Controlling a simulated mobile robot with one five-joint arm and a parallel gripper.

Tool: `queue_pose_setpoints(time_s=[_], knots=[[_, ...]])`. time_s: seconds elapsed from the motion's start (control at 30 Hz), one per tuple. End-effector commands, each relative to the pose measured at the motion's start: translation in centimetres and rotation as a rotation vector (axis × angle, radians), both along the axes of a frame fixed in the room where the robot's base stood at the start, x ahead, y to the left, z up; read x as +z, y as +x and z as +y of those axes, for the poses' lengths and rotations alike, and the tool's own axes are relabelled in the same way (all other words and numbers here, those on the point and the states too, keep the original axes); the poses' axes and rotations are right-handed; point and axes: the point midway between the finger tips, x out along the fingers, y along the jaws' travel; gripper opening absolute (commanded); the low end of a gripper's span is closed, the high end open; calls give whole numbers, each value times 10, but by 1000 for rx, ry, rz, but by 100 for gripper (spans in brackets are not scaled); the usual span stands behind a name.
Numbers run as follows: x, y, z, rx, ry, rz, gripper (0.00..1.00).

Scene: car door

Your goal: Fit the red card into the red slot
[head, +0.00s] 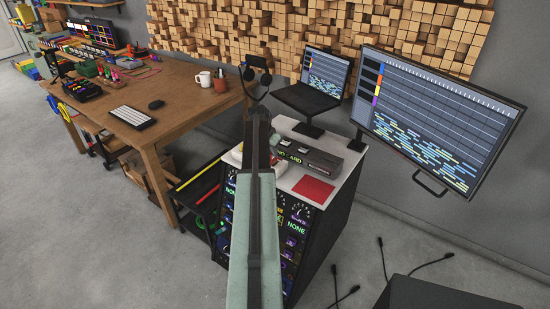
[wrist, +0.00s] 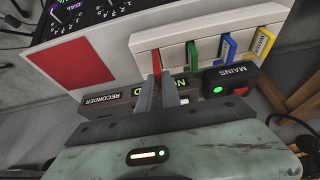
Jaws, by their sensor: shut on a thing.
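My gripper (wrist: 157,82) is shut on the red card (wrist: 157,62), seen edge-on between the fingertips in the wrist view. The card is at the left end of a white rack (wrist: 175,40) and appears to stand in it; its lower part is hidden. Green (wrist: 194,55), blue (wrist: 228,48) and yellow (wrist: 262,42) cards stand in the rack to its right. A dark recorder unit (wrist: 108,99) lies below the rack, partly behind my fingers; it also shows in the head view (head: 330,164), its display reading "NO CARD". I cannot make out a red slot. In the head view my arm hides the card.
A flat red square (head: 313,190) lies on the white cabinet top (head: 340,180). A laptop (head: 318,85) on a stand and a large monitor (head: 437,115) rise behind and to the right. A wooden desk (head: 175,95) stands at left. Cables lie on the floor at right.

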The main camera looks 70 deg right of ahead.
Motion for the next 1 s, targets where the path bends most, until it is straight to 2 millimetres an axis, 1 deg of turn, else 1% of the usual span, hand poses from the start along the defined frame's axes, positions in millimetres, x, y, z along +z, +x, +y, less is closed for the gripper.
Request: queue_pose_setpoints(time_s=[0.07,0.13,0.2,0.3,0.37,0.57,0.7,0.73,0.8,1.0], knots=[[-1,-2,-5,-1,0,0,0],[-2,-4,-15,-1,0,0,0],[-23,-4,-12,0,0,0,0],[-39,-5,-12,0,-1,0,0],[-41,-5,-12,-1,-1,0,0],[-36,-5,-12,-1,-1,0,0],[-41,-5,-12,-2,-1,0,0],[-40,-5,-12,-2,-1,0,14],[-39,-5,-12,-2,-1,0,30],[-39,-6,-12,-2,-1,0,30]])
